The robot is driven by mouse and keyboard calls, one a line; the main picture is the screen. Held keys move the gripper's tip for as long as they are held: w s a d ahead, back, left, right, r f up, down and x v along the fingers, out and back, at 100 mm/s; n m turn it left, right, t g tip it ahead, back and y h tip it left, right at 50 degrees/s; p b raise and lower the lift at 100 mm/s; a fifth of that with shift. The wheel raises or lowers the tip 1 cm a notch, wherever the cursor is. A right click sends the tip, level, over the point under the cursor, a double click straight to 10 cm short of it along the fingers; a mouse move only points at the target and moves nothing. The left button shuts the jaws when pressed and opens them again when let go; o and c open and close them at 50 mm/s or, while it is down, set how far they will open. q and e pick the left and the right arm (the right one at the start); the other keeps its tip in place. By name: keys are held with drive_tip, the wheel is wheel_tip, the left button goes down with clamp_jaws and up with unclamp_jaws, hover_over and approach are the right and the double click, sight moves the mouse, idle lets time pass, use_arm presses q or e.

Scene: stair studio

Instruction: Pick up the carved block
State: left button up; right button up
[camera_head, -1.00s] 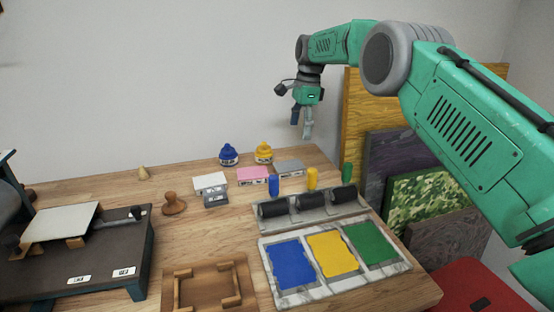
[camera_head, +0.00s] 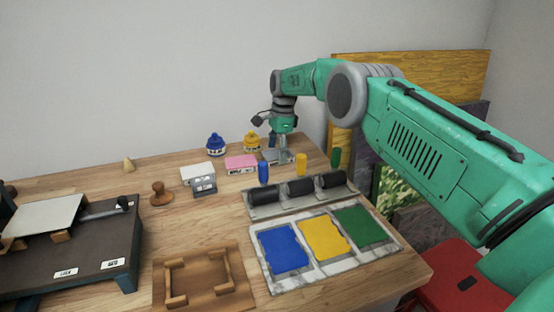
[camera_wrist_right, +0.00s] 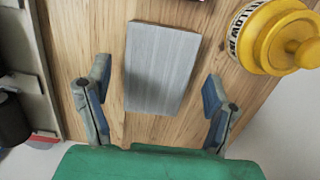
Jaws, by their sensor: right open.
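A flat grey block (camera_head: 276,157) lies on the wooden table at the back right; it also shows in the right wrist view (camera_wrist_right: 162,68). It is the block nearest my right gripper; I cannot make out any carving on its plain top. My right gripper (camera_head: 279,145) points down over this block and partly covers it in the head view. In the right wrist view its blue-padded fingers (camera_wrist_right: 158,82) are spread on either side of the block, with gaps to both sides. It holds nothing. My left gripper is out of view.
Blue (camera_head: 215,145) and yellow (camera_head: 251,142) jars stand behind. A pink-topped block (camera_head: 241,162) and white-topped block (camera_head: 196,173) lie left. Black rollers (camera_head: 299,187) with upright handles stand in front, beyond an ink tray (camera_head: 268,282). A wooden frame (camera_head: 237,294) lies nearer.

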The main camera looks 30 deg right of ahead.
drive_tip(key=shift+a+f, duration=0.2)
drive_tip(key=shift+f, duration=0.3)
drive_tip(key=shift+d, duration=0.15)
drive_tip(key=shift+d, duration=0.1)
drive_tip(key=c, duration=0.5)
drive_tip(key=shift+d+f, duration=0.1)
drive_tip(key=shift+d, duration=0.05)
drive_tip(key=c, duration=0.8)
